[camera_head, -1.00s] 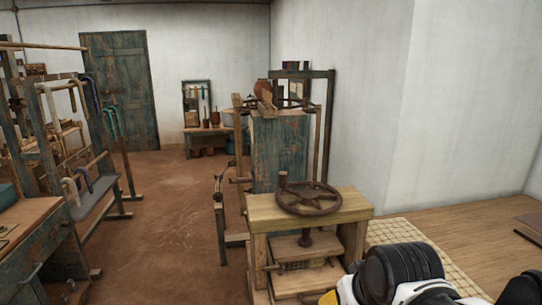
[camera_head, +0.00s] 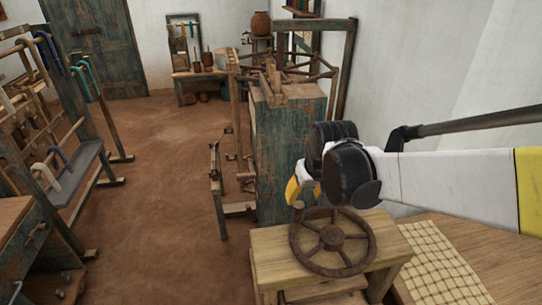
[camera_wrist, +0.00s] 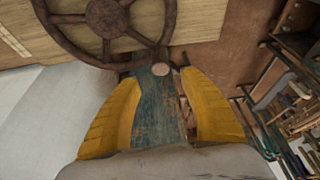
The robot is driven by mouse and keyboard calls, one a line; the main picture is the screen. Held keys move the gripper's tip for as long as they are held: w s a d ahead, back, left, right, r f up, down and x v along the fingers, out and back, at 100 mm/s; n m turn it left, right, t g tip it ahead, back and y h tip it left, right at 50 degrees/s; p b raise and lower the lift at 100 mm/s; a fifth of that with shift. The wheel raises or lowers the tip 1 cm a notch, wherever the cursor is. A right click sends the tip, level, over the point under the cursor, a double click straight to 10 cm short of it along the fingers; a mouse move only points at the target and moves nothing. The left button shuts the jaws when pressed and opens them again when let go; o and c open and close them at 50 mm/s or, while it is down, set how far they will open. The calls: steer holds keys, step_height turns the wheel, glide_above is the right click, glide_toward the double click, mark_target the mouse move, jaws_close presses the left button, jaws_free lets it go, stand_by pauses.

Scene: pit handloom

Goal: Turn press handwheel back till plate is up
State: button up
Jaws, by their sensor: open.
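The press handwheel (camera_head: 332,237), dark brown and spoked, lies flat above the pale wooden top of the press (camera_head: 275,262). Its upright handle knob (camera_head: 298,206) stands on the rim at the back left. My gripper (camera_head: 299,190) is just above and behind that knob, with its yellow fingers pointing down. In the wrist view my open gripper (camera_wrist: 158,78) has the round knob end (camera_wrist: 160,71) between its fingertips; contact cannot be told. The wheel rim (camera_wrist: 75,40) shows above it. The press plate is cut off or hidden under the top.
A tall worn teal cabinet (camera_head: 285,160) stands right behind the press. A woven mat (camera_head: 432,262) lies on a wooden surface at the right. A loom frame and bench (camera_head: 75,175) stand at the left. The earthen floor between is clear.

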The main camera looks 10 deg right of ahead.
mark_target(300, 207)
steer(key=b+x, duration=0.2)
steer(key=x, duration=0.7)
steer(key=shift+f, duration=0.35)
steer(key=shift+c, duration=0.6)
jaws_close()
